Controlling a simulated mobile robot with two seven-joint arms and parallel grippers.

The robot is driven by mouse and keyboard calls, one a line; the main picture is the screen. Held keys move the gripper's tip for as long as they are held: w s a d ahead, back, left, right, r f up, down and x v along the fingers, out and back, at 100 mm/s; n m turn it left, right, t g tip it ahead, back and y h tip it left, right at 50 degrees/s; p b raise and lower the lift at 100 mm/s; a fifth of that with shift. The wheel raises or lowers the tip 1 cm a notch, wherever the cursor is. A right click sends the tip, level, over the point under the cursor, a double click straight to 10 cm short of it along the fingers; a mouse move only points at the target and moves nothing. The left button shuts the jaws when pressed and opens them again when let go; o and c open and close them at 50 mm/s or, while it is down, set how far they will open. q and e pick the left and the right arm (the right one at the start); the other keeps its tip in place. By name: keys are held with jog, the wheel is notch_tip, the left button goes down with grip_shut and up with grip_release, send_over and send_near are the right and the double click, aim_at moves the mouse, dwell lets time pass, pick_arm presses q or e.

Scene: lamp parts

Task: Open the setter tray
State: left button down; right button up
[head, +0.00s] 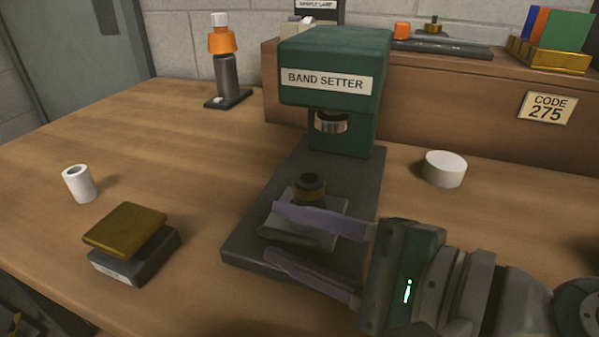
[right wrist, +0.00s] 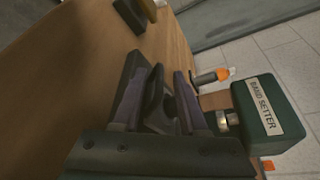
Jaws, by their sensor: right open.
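The band setter (head: 335,70) is a green press head with a white label, standing on a dark base plate (head: 348,180). Its setter tray (head: 295,235) is a small grey slide on that base, in front of the head. A dark brass-coloured ring (head: 310,185) sits on the tray. My right gripper (head: 272,230) reaches in from the right, open, its fingers apart across the tray's front part. In the right wrist view the open fingers (right wrist: 168,75) flank a dark grey piece; contact is unclear. My left gripper is not in view.
A brass-topped block (head: 125,230) and a white cylinder (head: 79,184) stand at left. A white disc (head: 445,169) lies right of the setter. An orange-topped lamp (head: 222,60) stands at the back. A wooden shelf (head: 450,100) with a code card closes off the back right.

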pick_arm(q)
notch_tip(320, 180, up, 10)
jog(key=p, duration=0.9)
jog(key=shift+p, duration=0.4)
pick_arm(e)
notch_tip(320, 180, up, 20)
